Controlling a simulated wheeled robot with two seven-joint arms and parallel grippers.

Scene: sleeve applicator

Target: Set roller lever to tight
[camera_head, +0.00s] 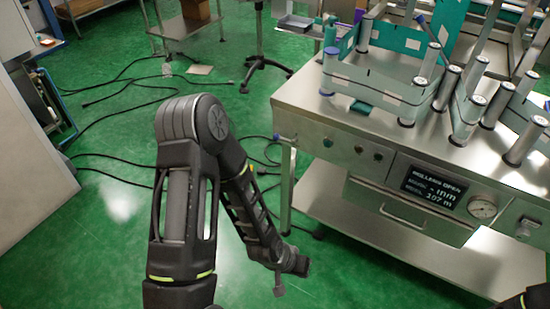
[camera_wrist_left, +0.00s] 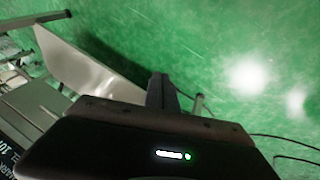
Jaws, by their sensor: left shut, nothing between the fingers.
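The sleeve applicator (camera_head: 335,105) is a steel bench-like machine at the right of the head view. Several grey rollers (camera_head: 470,104) with a green-grey web around them stand on its top. A slanted rod with a blue end (camera_head: 426,29) rises at the back among them; I cannot tell whether it is the roller lever. The front display (camera_head: 434,187) seems to read "ROLLERS OPEN". My left gripper (camera_head: 279,284) hangs low over the floor, left of the machine and apart from it. Its fingers are shut and empty in the left wrist view (camera_wrist_left: 162,92). My right gripper is out of view.
A drawer handle (camera_head: 403,215), a round gauge (camera_head: 482,207) and small knobs (camera_head: 358,149) are on the machine's front. A lower shelf (camera_head: 400,240) juts out below. Black cables (camera_head: 110,178) lie on the green floor (camera_head: 110,215). A small cart (camera_head: 187,25) stands behind.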

